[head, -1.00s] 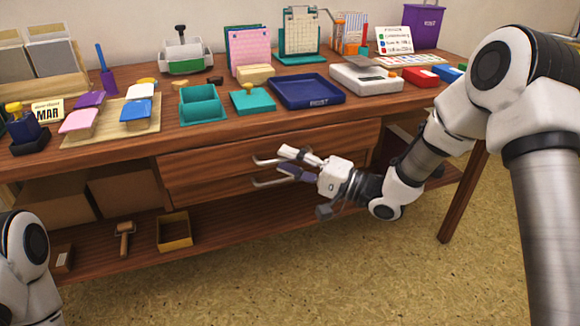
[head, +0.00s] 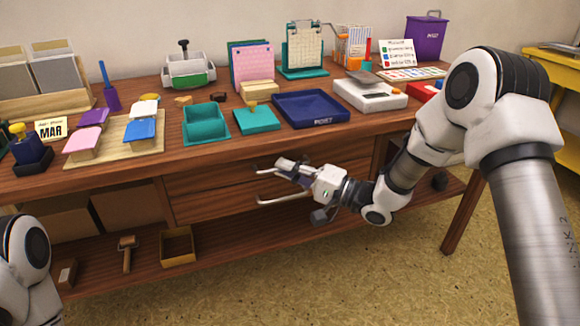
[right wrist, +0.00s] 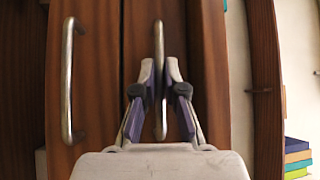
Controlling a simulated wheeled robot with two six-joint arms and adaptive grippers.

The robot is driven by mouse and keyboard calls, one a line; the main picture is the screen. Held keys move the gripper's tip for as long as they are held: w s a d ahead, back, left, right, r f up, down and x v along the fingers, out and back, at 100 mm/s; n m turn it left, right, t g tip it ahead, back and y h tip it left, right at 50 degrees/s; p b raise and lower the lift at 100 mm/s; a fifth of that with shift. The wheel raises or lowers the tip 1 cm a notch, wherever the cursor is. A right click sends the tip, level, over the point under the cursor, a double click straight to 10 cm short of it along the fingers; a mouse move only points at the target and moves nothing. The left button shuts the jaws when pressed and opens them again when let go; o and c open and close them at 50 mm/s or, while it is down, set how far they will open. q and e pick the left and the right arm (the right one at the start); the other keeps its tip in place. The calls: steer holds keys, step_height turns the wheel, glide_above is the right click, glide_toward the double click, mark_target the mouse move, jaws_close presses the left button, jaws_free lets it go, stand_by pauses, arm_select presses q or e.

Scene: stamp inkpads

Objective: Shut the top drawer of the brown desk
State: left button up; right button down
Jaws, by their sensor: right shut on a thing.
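The brown desk (head: 100,183) spans the head view, with two stacked drawers under its top. The top drawer (head: 215,178) has a metal bar handle, which shows mid-frame in the right wrist view (right wrist: 159,80). My right gripper (head: 283,168) is at that handle, its two fingers (right wrist: 160,100) closed on either side of the bar. I cannot tell whether the top drawer stands out slightly. The lower drawer (head: 215,205) has its own handle (head: 285,200), free of the gripper. My left gripper is out of view; only part of the left arm shows.
The desktop holds a blue tray (head: 312,122), a teal box (head: 205,120), a white scale (head: 370,94) and stamp pads on a wooden board (head: 105,148). The lower shelf holds a yellow-brown box (head: 178,262) and a wooden-handled tool (head: 126,258). Floor in front is clear.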

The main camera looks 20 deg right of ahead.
steer(key=shift+w, duration=0.1)
steer(key=c, duration=1.2)
jaws_free()
steer(key=shift+c, duration=0.2)
steer(key=shift+w, duration=0.1)
steer(key=shift+d, duration=0.1)
steer(key=v, duration=1.1)
steer(key=shift+s+d, duration=0.2)
steer(key=shift+s, duration=0.2)
steer(key=shift+f, duration=0.2)
